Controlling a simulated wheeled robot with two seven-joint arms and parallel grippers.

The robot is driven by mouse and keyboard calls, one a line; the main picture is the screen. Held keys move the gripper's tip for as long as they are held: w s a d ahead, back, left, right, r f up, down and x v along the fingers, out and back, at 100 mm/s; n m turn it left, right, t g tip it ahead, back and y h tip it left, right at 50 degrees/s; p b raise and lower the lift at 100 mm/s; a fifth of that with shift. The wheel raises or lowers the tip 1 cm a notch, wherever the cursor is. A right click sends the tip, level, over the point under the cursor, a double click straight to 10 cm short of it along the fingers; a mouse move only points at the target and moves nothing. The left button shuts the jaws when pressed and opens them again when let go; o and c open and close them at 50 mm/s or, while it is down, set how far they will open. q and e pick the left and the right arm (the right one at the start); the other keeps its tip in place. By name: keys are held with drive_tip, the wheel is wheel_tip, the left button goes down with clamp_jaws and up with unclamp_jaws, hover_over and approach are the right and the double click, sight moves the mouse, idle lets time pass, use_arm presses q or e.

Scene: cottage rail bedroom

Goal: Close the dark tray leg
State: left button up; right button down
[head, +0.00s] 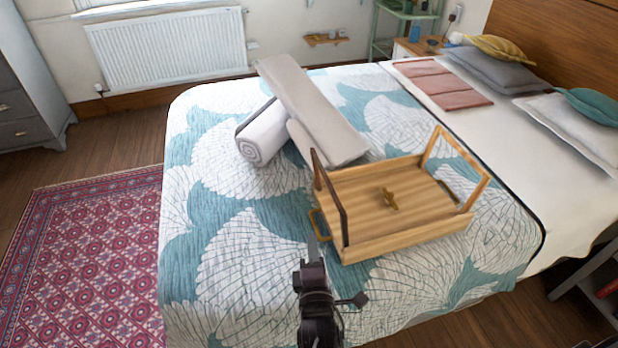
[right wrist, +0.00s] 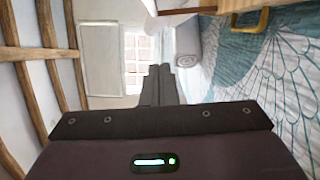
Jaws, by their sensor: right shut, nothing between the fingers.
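The dark tray leg (head: 341,213) is a dark brown frame standing up at the tray's left end. The light wooden leg (head: 478,190) stands up at the right end, leaning outward. My right gripper (head: 311,232) is shut and empty, just left of the dark leg and near the brass handle (head: 319,225). In the right wrist view the shut fingers (right wrist: 163,84) point ahead, and the handle (right wrist: 250,20) shows at upper right. My left gripper is not in view.
A rolled white towel (head: 262,135) and grey folded padding (head: 312,112) lie behind the tray. Pillows (head: 490,68) are at the upper right. The patterned bedspread (head: 215,235) left of the tray is clear. A red rug (head: 90,250) covers the floor at left.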

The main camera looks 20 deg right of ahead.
drive_tip(key=w+d+r+p, duration=0.1)
drive_tip(key=w+d+p, duration=0.1)
drive_tip(key=w+d, duration=0.4)
drive_tip(key=x, duration=0.3)
drive_tip(key=shift+w+a, duration=0.25)
drive_tip(key=shift+w, duration=0.05)
drive_tip(key=shift+r, duration=0.1)
